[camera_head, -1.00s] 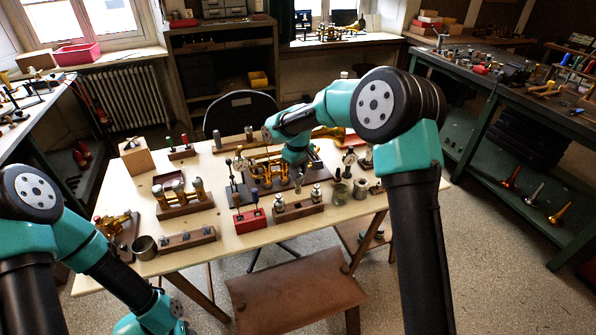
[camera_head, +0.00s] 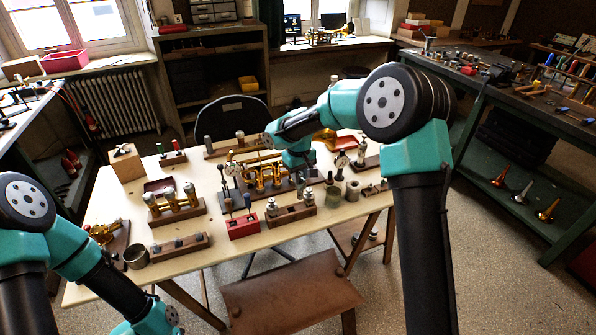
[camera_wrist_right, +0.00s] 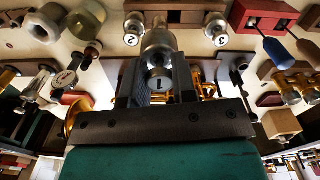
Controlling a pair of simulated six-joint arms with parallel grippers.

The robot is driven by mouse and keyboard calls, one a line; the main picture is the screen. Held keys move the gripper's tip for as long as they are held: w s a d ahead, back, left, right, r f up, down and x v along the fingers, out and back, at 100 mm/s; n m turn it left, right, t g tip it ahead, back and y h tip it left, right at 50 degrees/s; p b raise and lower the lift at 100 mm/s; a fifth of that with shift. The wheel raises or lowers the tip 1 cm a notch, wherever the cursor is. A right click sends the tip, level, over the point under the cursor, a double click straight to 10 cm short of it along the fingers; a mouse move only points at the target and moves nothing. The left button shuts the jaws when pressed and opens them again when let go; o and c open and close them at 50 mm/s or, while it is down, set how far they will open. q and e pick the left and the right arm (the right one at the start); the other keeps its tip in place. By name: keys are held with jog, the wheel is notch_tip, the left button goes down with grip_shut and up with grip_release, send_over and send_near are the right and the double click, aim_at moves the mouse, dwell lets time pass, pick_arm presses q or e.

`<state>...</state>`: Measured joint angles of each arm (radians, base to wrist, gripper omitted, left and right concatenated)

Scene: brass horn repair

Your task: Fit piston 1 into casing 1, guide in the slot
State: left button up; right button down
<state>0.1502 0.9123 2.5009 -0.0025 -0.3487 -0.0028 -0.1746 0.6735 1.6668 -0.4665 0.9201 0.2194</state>
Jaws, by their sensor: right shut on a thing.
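Piston 1 (camera_wrist_right: 158,62), a silvery cylinder marked 1, is between the fingers of my right gripper (camera_wrist_right: 158,88) in the right wrist view. In the head view this gripper (camera_head: 300,182) hangs over the table near the brass horn (camera_head: 262,176), whose valve casings stand upright. Part of the brass (camera_wrist_right: 208,90) shows behind the gripper in the wrist view. Piston 2 (camera_wrist_right: 133,28) and piston 3 (camera_wrist_right: 215,28) stand in a wooden block (camera_head: 292,217). I cannot make out casing 1's slot or the piston's guide. My left gripper is out of view.
A red block (camera_head: 243,227) with dark-handled tools stands left of the piston block. Small pots (camera_head: 353,190) and a dial gauge (camera_head: 341,163) stand right of the gripper.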

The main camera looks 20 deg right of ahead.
aim_at(302, 192)
jog(key=s+m, duration=0.2)
jog(key=s+f+m, duration=0.1)
jog(key=s+m, duration=0.1)
jog(key=s+a+m, duration=0.1)
jog(key=s+m, duration=0.1)
jog(key=shift+s+f, duration=0.15)
jog(key=shift+f, duration=0.25)
jog(key=shift+a, duration=0.15)
